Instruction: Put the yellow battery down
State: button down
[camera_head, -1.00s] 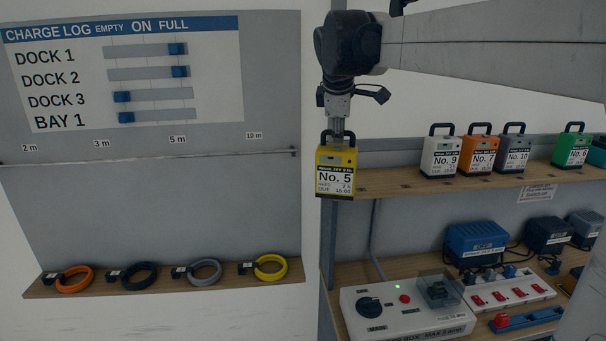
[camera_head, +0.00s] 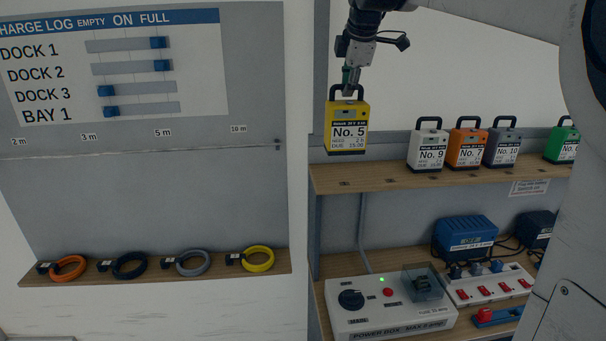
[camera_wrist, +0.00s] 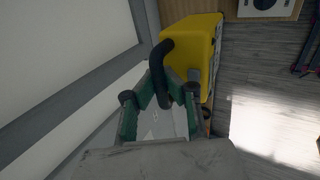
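The yellow battery (camera_head: 347,126), labelled No. 5, hangs upright by its black handle from my gripper (camera_head: 350,86). In the head view it is in front of the left end of the upper wooden shelf, with its bottom a little above the shelf board in the picture. I cannot tell its exact depth relative to the shelf edge. In the wrist view my gripper (camera_wrist: 160,92) has its green fingers on either side of the black handle (camera_wrist: 158,70), with the yellow battery body (camera_wrist: 195,50) beyond it.
The upper shelf (camera_head: 375,178) has bare board at its left end. White No. 9 (camera_head: 427,150), orange No. 7 (camera_head: 466,148), grey No. 10 (camera_head: 502,148) and green (camera_head: 562,145) batteries stand further right. A power box (camera_head: 385,308) sits below.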

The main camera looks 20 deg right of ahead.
jog(key=w+a+b, duration=0.2)
jog(key=w+a, duration=0.4)
jog(key=a, duration=0.1)
jog(key=w+d+f+p, duration=0.2)
jog(key=w+d+f, duration=0.1)
jog(key=d+f, duration=0.7)
jog(key=shift+d+f, duration=0.4)
jog(key=shift+f, duration=0.15)
jog(key=c, duration=2.4)
grip_release()
jog(key=shift+f, duration=0.15)
jog(key=o, duration=0.5)
jog(key=shift+p, duration=0.3)
